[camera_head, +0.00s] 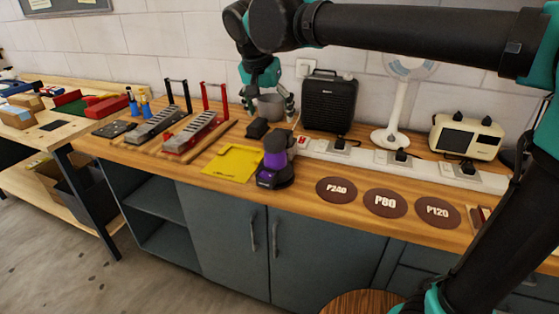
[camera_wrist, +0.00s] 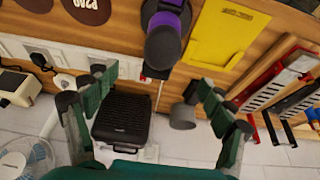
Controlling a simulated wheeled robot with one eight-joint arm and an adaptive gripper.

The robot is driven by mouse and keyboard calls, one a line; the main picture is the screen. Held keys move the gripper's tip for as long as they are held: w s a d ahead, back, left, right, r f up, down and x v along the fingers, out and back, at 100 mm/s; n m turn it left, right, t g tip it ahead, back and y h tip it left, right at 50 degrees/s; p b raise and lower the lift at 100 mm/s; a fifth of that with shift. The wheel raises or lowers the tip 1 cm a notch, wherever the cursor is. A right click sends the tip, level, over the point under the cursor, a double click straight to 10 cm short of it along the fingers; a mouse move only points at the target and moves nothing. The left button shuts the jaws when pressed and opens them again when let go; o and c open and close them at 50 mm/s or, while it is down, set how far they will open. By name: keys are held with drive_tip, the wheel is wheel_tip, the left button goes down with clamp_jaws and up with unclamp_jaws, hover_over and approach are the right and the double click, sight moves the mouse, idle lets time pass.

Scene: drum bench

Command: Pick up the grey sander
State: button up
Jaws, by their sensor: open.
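The grey sander (camera_head: 270,106) stands upright near the back of the wooden bench, with a grey round top and a dark base. In the wrist view its grey top (camera_wrist: 183,116) lies between my fingers, closer to the right finger. My gripper (camera_head: 268,103) points down from above with its fingers spread to either side of the grey top; it also shows in the wrist view (camera_wrist: 157,80). It is open and empty. Whether a finger touches the sander I cannot tell. A similar purple sander (camera_head: 273,163) stands nearer the front edge.
A black box-shaped unit (camera_head: 329,101) stands close right of my gripper, with a white fan (camera_head: 397,95) beyond. A power strip (camera_head: 400,162) runs along the back. A yellow sheet (camera_head: 232,162) and sanding discs (camera_head: 385,203) lie in front. Clamp-like racks (camera_head: 195,132) stand left.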

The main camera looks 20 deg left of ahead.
sight(275, 136)
drive_tip(key=x, duration=1)
drive_tip(key=shift+w+f, duration=0.15)
drive_tip(key=shift+f, duration=0.2)
drive_tip(key=shift+a+x, duration=0.2)
drive_tip(key=shift+x, duration=2.45)
drive_tip(key=shift+w+r, duration=0.1)
drive_tip(key=shift+c, duration=0.2)
drive_tip(key=c, duration=1.4)
drive_tip(key=shift+c, duration=0.6)
